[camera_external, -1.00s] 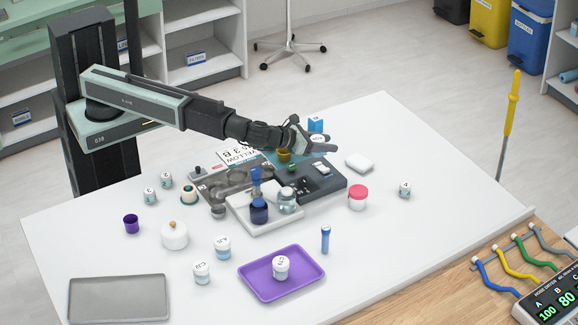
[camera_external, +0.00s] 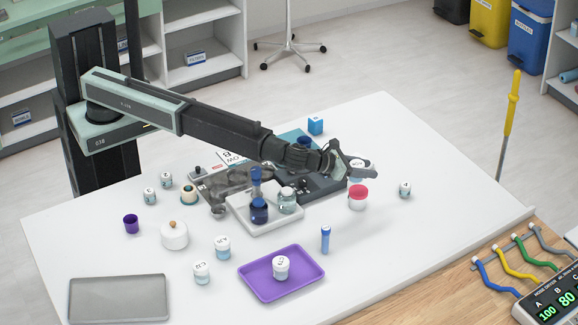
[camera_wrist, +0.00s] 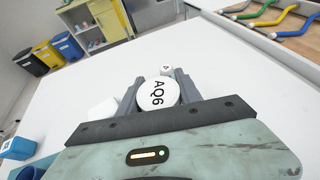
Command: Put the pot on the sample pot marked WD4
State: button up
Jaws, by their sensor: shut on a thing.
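My gripper (camera_external: 356,170) is shut on a white-lidded pot, whose lid reads AQ6 in the wrist view (camera_wrist: 158,94). It holds the pot above the right part of the table, near the red-lidded jar. Several small labelled sample pots stand on the table: one at the right (camera_external: 405,190), one on the purple tray (camera_external: 281,268), two in front (camera_external: 223,248) and two at the left (camera_external: 150,196). Their labels are too small to read surely, so I cannot tell which is WD4. One small lid shows just beyond the held pot in the wrist view (camera_wrist: 166,71).
The red-lidded jar (camera_external: 358,198) stands close below my gripper. A blue tube (camera_external: 326,240), a purple tray (camera_external: 308,282) and a grey tray (camera_external: 119,313) are nearer the front. The table's right side is largely clear.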

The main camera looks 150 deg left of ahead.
jog(key=shift+w+a, duration=0.4)
jog(key=shift+w, duration=0.2)
notch_tip(320, 180, down, 4)
jog(key=b, duration=0.4)
jog(key=shift+s, duration=0.1)
jog(key=shift+d+r, duration=0.1)
jog(key=shift+r, duration=0.1)
jog(key=shift+f, duration=0.25)
jog(key=o, duration=1.4)
jog(key=shift+r, duration=0.1)
jog(key=shift+c, duration=0.2)
jog(key=shift+r, duration=0.15)
